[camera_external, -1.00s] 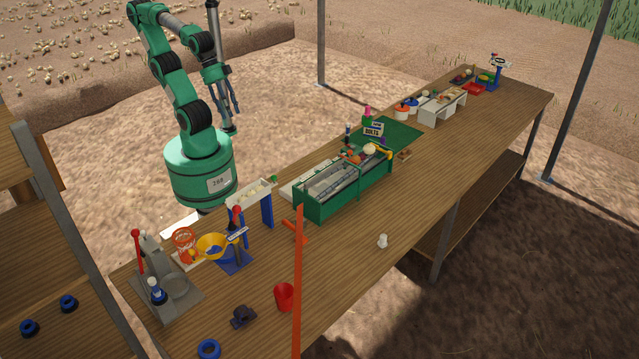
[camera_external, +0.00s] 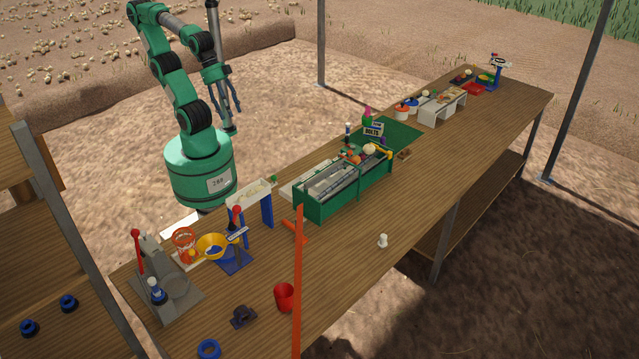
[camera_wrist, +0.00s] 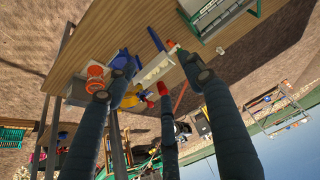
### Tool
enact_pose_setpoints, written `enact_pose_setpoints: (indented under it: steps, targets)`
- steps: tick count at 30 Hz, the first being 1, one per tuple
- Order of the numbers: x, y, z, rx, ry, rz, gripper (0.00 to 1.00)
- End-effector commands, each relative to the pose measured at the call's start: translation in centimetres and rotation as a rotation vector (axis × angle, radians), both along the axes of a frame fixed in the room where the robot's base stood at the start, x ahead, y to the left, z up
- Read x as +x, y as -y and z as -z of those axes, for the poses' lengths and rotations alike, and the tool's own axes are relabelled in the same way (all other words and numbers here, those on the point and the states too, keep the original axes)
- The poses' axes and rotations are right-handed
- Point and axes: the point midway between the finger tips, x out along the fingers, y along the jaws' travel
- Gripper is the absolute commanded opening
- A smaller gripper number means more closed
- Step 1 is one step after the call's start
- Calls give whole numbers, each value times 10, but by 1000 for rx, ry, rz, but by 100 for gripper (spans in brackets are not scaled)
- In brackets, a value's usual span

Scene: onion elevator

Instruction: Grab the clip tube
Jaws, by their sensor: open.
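My gripper (camera_external: 226,100) hangs open and empty beside the arm column, behind the workbench. Its dark fingers also spread across the wrist view (camera_wrist: 162,86), with the bench beyond them. I cannot tell for certain which thing is the clip tube. A green crate (camera_external: 318,208) on the bench holds several long grey and clear pieces; its edge shows at the top of the wrist view (camera_wrist: 238,12). A white trough (camera_external: 249,193) on blue legs stands left of the crate. In the wrist view the trough (camera_wrist: 156,70) appears between the fingertips, apart from them.
The wooden bench (camera_external: 440,180) has clear room along its front. At its left end are a yellow funnel (camera_external: 211,246), an orange cup (camera_external: 183,240), a grey lever press (camera_external: 176,284) and a red cup (camera_external: 284,297). An orange post (camera_external: 298,280) rises near the front edge.

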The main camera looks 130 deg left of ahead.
Motion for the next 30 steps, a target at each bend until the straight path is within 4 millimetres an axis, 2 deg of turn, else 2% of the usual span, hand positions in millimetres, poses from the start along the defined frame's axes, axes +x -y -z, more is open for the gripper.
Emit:
enact_pose_setpoints:
  steps: [4,7,11,14,21,27,30]
  targets:
    - [6,-4,1,0,5,-13,53]
    - [19,-11,3,0,16,-33,53]
    - [46,-29,8,2,43,-83,53]
    - [73,-50,15,5,71,-134,53]
    - [138,-126,40,23,159,-280,53]
    - [175,-202,70,48,230,-402,53]
    - [186,-243,87,64,266,-462,53]
